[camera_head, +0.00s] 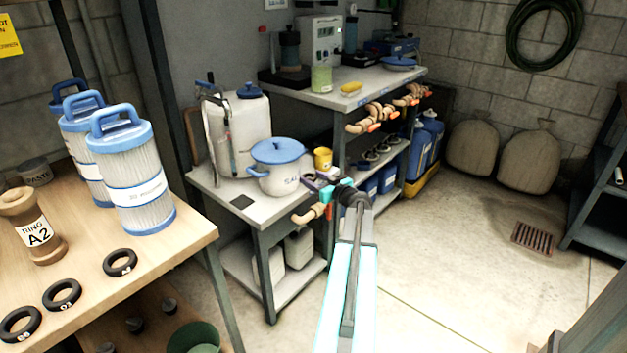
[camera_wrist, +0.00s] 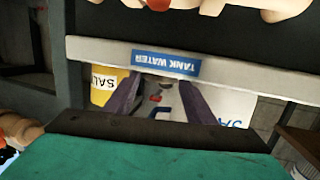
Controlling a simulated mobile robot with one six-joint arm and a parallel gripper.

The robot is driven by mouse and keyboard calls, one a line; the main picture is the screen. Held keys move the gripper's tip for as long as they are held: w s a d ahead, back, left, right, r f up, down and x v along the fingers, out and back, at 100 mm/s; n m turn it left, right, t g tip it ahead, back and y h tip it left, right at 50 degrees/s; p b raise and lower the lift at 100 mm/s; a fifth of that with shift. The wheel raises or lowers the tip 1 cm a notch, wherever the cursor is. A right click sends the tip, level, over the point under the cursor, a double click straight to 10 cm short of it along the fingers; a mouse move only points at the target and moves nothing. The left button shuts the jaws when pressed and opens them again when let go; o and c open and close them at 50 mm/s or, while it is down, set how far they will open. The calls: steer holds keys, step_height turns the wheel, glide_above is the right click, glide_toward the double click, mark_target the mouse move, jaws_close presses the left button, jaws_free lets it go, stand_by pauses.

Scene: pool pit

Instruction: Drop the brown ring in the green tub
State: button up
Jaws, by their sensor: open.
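A brown spool-shaped piece (camera_head: 36,228) with a white label reading "RING A2" stands upright on the wooden bench at the left; I see no plain brown ring apart from it. A green tub (camera_head: 194,337) sits low under that bench, partly cut off by the bottom edge. My gripper (camera_head: 318,182) is far to the right of both, near the end of the small grey table. In the wrist view its two purple fingers (camera_wrist: 160,92) are apart with nothing held between them. Neither the brown piece nor the green tub shows in the wrist view.
Several black rings (camera_head: 120,262) and blue-capped filter cartridges (camera_head: 135,180) share the wooden bench (camera_head: 180,245). A pot (camera_head: 277,170) and a yellow cup (camera_head: 323,158) stand near my gripper. A label reading "TANK WATER" (camera_wrist: 166,62) shows close up. The concrete floor (camera_head: 460,250) is open.

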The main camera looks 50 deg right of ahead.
steer(key=shift+r+p, duration=0.2)
steer(key=shift+p, duration=0.1)
steer(key=v, duration=1.2)
steer(key=shift+f, duration=0.1)
steer(key=shift+c, duration=0.3)
